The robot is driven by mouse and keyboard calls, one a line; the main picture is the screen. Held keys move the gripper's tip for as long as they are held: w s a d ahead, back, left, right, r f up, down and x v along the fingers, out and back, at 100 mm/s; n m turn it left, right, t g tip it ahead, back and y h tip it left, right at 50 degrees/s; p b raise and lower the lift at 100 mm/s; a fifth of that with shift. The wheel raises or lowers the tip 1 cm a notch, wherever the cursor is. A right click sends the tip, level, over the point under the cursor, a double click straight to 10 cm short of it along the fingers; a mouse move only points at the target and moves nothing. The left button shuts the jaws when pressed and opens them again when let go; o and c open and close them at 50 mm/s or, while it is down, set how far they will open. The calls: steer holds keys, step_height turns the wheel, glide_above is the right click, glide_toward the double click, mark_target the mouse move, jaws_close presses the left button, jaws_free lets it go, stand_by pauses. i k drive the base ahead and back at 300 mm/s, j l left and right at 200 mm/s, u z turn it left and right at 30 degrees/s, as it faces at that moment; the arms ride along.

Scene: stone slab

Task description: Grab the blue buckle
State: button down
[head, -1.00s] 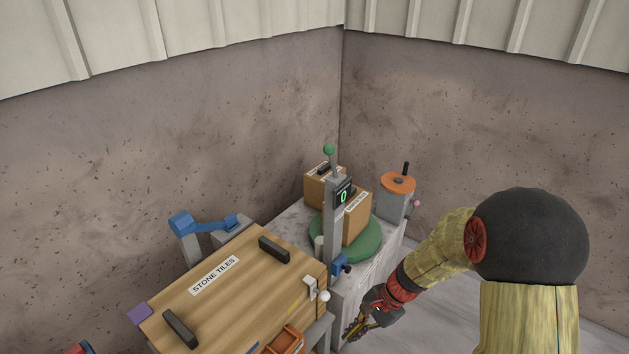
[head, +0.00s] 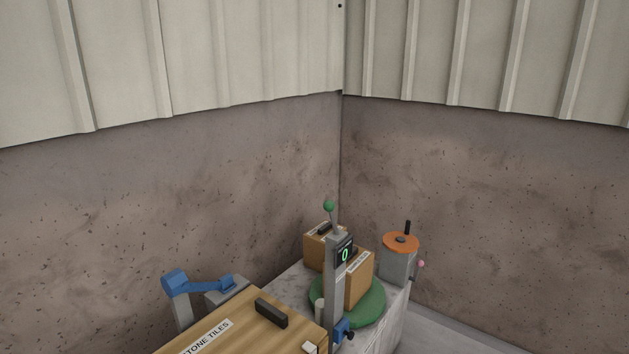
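No thing is plainly marked as the blue buckle. A small blue fitting (head: 342,330) with a dark knob sits low on the grey post (head: 334,285), at the slab's near edge. A larger blue bent piece (head: 195,283) stands on a grey support at the left, behind the wooden box. I cannot tell which of the two is the buckle. My gripper and arm are out of view.
A wooden box lettered "STONE TILES" (head: 230,335) with a black handle fills the bottom. Walls close the corner behind.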

mark_target(228, 284)
steer(key=u, duration=0.4)
steer(key=i+l+u, duration=0.15)
steer(key=u, duration=0.25)
steer(key=i+l+u, duration=0.55)
steer(key=u, duration=0.25)
steer(key=i+l, duration=0.15)
steer(key=l, duration=0.15)
steer(key=i+l, duration=0.15)
steer(key=l, duration=0.2)
steer(key=i+l+u, duration=0.1)
steer(key=l, duration=0.2)
steer(key=i+l, duration=0.2)
steer(key=l, duration=0.15)
